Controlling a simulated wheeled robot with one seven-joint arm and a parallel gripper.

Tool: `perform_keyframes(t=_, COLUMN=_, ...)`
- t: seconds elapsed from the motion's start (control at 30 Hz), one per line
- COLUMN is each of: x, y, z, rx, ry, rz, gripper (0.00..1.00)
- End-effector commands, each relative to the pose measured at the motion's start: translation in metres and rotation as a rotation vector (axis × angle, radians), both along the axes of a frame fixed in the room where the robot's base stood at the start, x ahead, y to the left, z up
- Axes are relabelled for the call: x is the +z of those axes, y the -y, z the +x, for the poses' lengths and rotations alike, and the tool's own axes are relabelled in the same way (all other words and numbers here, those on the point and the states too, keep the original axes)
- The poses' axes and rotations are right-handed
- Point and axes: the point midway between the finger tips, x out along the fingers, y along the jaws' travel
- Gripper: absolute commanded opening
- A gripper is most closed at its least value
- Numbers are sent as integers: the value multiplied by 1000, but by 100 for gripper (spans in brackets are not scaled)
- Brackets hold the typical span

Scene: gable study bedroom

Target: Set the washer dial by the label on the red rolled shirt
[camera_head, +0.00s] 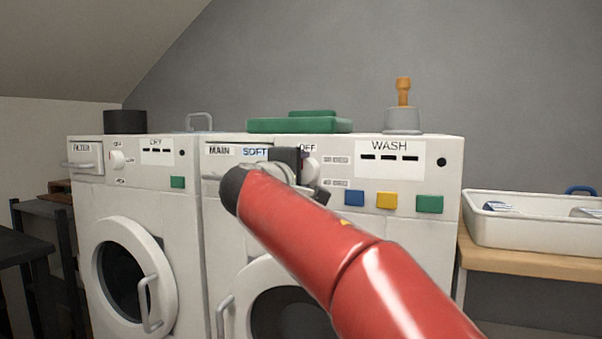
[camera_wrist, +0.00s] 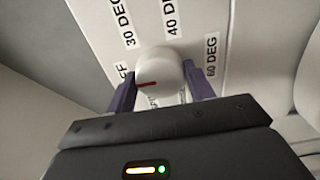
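The washer (camera_head: 440,180), marked WASH, stands at centre right in the head view. Its white round dial (camera_head: 311,169) is partly hidden by my gripper (camera_head: 295,160). In the wrist view the dial (camera_wrist: 160,72) sits between the two dark fingers of my gripper (camera_wrist: 158,85), one on each side. I cannot tell whether they press on it. The dial's red mark points left, towards the partly hidden OFF label (camera_wrist: 123,74). Labels for 30 DEG (camera_wrist: 124,22), 40 DEG (camera_wrist: 172,16) and 60 DEG (camera_wrist: 211,56) surround it. I see no red rolled shirt.
A dryer (camera_head: 92,200) marked DRY stands left of the washer. Blue (camera_head: 354,198), yellow (camera_head: 387,201) and green (camera_head: 429,204) buttons lie right of the dial. Green folded cloth (camera_head: 298,125) lies on top. A white tray (camera_head: 530,232) stands on a wooden bench at right.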

Motion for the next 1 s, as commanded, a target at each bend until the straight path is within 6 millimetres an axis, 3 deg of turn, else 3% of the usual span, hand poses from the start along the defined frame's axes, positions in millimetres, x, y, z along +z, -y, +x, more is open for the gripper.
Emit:
perform_keyframes(t=0.17, x=0, y=0, z=0, rx=0, ry=0, rz=0, gripper=30)
perform_keyframes(t=0.57, x=-3, y=-1, z=0, rx=2, ry=30, rz=85, gripper=30)
perform_keyframes(t=1.0, x=-4, y=-1, z=0, rx=0, ry=158, rz=434, gripper=30)
